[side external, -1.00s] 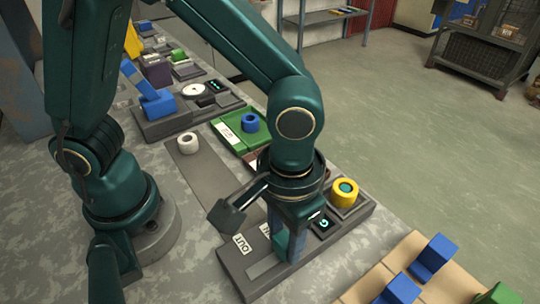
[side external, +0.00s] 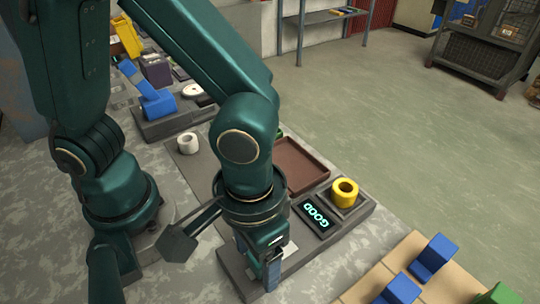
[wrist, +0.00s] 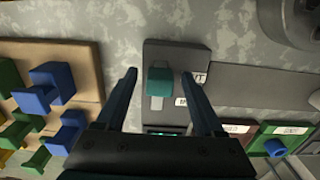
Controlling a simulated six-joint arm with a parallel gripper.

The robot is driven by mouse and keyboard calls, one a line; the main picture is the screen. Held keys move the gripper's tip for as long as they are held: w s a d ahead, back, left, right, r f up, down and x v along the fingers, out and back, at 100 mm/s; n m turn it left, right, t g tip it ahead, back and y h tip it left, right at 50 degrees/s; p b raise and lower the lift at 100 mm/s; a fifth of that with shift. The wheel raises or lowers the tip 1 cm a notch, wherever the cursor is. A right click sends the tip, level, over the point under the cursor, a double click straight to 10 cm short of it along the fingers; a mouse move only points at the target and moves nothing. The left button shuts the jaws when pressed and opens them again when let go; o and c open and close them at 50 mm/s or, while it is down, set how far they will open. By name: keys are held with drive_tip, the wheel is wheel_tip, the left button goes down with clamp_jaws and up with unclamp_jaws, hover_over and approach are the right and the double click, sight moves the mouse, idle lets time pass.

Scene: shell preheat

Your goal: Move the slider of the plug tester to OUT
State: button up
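The plug tester (side external: 352,222) is a dark grey base with a lit display (side external: 315,214) reading GOOD. In the wrist view its teal slider knob (wrist: 160,78) sits at the upper end of a pale slot (wrist: 157,104), with bare slot below. A white label (wrist: 200,78) beside that end is partly hidden by a finger; another label (wrist: 181,101) lies lower. My gripper (wrist: 159,75) is open, one finger on each side of the knob, with gaps visible. In the side view my gripper (side external: 271,272) is low over the tester's near end and hides the knob.
A yellow ring (side external: 345,192) sits in the tester's socket. A brown tray (side external: 300,164) lies behind, a white ring (side external: 187,143) left of it. Blue blocks (side external: 435,258) stand on a tan board (side external: 372,284) at the front right.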

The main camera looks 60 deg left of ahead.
drive_tip(key=shift+r, duration=0.1)
drive_tip(key=shift+r, duration=2.5)
drive_tip(key=w+a+r+t, duration=0.1)
drive_tip(key=a+r+t, duration=0.1)
drive_tip(key=a, duration=0.5)
drive_tip(key=w+a+r+t, duration=0.2)
drive_tip(key=a+r+t, duration=0.1)
drive_tip(key=a, duration=0.5)
drive_tip(key=shift+w+r+t, duration=0.15)
drive_tip(key=shift+r+t, duration=0.15)
drive_tip(key=shift+r, duration=0.25)
